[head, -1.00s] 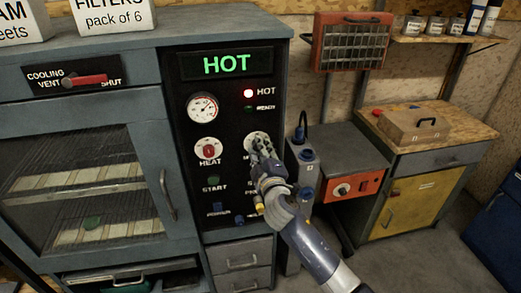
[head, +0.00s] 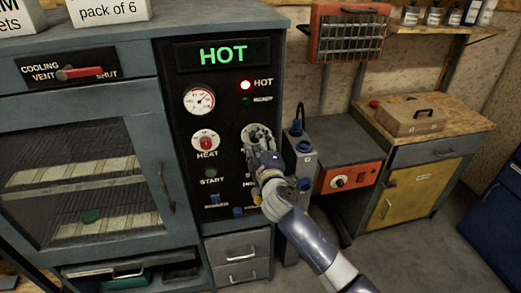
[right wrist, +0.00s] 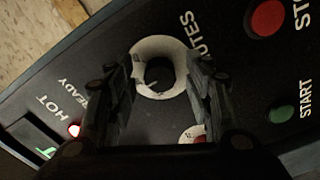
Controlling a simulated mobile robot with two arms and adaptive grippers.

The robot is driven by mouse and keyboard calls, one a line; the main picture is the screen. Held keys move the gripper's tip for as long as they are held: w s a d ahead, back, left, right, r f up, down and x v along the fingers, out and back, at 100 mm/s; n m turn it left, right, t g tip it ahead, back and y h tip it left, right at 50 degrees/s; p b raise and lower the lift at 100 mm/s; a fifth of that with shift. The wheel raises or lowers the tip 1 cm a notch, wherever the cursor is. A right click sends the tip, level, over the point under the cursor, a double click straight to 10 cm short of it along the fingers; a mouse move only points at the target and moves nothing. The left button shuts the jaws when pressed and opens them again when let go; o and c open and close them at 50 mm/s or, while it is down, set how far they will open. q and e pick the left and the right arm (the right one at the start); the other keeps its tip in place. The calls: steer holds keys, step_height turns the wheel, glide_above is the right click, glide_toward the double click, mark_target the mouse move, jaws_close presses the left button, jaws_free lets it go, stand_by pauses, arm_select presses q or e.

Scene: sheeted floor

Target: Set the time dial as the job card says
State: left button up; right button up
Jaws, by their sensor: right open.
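The time dial (right wrist: 157,74) is a black knob on a white round plate, beside lettering that ends in "UTES" in the right wrist view. In the head view my right gripper (head: 258,142) covers most of it. In the right wrist view the open fingers of the right gripper (right wrist: 166,85) stand on either side of the dial, with the knob between them. I cannot tell whether they touch it. The dial's exact setting is too small to read. I cannot make out a job card. My left gripper is not in view.
The black panel carries a green HOT display (head: 222,54), a lit red lamp (head: 245,85), a gauge (head: 199,100), the HEAT knob (head: 206,142) and a green START button (head: 211,174). A grey unit with an orange front (head: 350,178) stands at right. Floor beyond is clear.

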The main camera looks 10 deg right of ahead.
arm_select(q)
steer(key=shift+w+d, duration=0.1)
arm_select(e)
steer(key=s+d, duration=0.1)
steer(key=s, duration=1)
steer(key=shift+s, duration=0.4)
steer(key=shift+d, duration=0.1)
